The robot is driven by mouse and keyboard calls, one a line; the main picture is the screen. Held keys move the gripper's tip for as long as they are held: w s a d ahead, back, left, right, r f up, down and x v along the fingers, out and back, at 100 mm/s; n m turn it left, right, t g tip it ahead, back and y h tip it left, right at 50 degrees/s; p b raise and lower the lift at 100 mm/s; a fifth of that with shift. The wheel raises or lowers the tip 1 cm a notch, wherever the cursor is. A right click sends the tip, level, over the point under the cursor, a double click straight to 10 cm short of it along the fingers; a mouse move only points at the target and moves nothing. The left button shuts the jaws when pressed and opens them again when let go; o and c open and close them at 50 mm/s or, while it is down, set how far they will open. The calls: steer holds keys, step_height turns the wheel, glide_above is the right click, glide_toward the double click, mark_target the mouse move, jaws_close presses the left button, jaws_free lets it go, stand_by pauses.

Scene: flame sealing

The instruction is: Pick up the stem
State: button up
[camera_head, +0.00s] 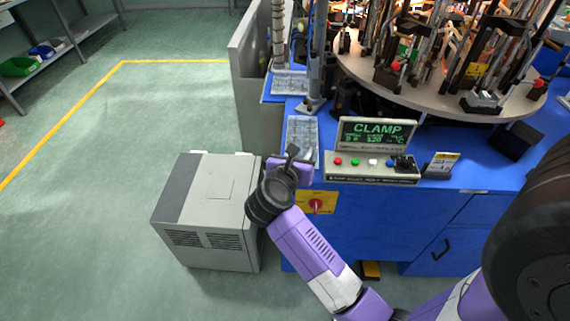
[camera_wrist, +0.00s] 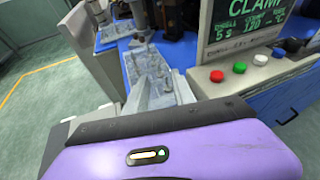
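No stem stands out clearly. A grey-white tray (camera_head: 302,130) with small clear or pale pieces lies on the blue bench left of the control panel, and any stem among them is too small to tell. The tray also shows in the wrist view (camera_wrist: 148,66), just beyond my purple wrist housing. My gripper (camera_head: 292,153) is at the near edge of this tray, at the bench's left front corner. Its fingers are small and dark in the head view, so their opening cannot be made out. Nothing is visibly held.
A control panel (camera_head: 372,168) with coloured buttons and a CLAMP display (camera_head: 377,133) stands right of the tray. A second tray (camera_head: 289,84) lies farther back. A crowded round turntable (camera_head: 440,98) fills the back right. A grey cabinet (camera_head: 205,200) stands left; floor beyond is clear.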

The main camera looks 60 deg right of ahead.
steer(key=shift+s+a+f+m+y, duration=0.1)
steer(key=shift+s+f+m+y, duration=0.2)
steer(key=shift+f+m, duration=0.25)
steer(key=shift+s+d, duration=0.1)
steer(key=shift+d, duration=0.1)
steer(key=x, duration=0.7)
steer(key=shift+f, duration=0.4)
steer(key=shift+c, duration=0.2)
jaws_close()
